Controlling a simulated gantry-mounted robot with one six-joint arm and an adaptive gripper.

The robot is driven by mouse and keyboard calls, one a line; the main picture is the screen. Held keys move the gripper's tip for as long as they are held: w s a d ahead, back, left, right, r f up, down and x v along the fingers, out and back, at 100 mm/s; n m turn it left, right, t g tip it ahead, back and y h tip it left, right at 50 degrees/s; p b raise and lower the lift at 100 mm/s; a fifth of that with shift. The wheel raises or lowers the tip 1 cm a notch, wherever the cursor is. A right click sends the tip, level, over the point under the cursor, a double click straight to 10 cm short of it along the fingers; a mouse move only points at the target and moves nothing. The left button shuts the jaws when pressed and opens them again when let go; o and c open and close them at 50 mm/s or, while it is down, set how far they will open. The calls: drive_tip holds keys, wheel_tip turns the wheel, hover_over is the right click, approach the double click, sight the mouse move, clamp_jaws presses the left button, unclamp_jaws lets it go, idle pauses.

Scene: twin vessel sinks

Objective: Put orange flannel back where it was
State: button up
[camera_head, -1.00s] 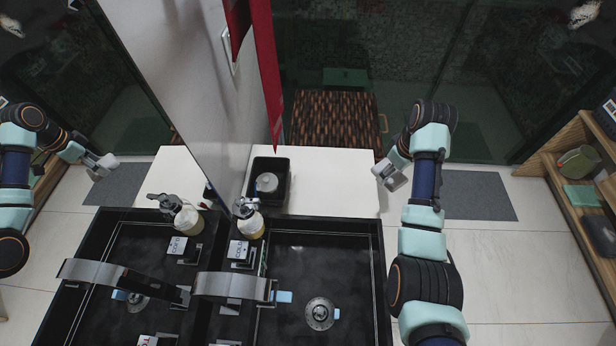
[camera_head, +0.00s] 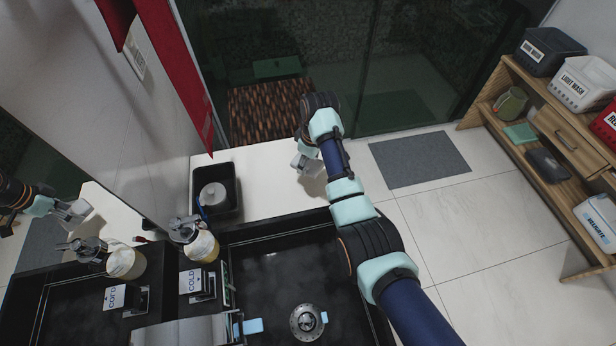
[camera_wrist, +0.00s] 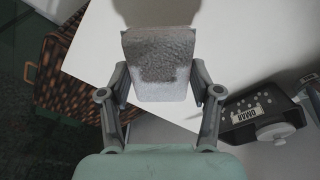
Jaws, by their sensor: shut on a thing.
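My gripper (camera_head: 308,165) is shut on a grey and white block-like thing (camera_wrist: 160,62), seen between both fingers in the wrist view. It has a rough grey face with a paler lower part; I cannot tell whether it is cloth. In the head view my gripper is over the far right part of the white counter (camera_head: 260,165). I see no orange flannel in either view.
A black caddy (camera_head: 230,181) stands on the counter, left of my gripper. The black sink (camera_head: 270,270) is nearer, with a soap pump (camera_head: 202,246) beside it. A wooden shelf (camera_head: 545,165) with baskets, a mug and folded cloths stands right.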

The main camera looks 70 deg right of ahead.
sight(307, 178)
drive_tip(key=shift+f+b, duration=1.05)
drive_tip(key=shift+f, duration=2.25)
drive_tip(key=shift+f, duration=0.2)
drive_tip(key=o, duration=1.2)
drive_tip(key=r+p, duration=0.1)
drive_tip(key=r, duration=0.3)
drive_tip(key=s+r+p, duration=0.1)
drive_tip(key=r+p, duration=0.1)
drive_tip(key=r, duration=0.2)
drive_tip(key=r+p, duration=0.1)
drive_tip(key=r, duration=0.3)
drive_tip(key=shift+s+a+r, duration=0.15)
drive_tip(key=shift+s+a, duration=0.05)
drive_tip(key=shift+s, duration=0.05)
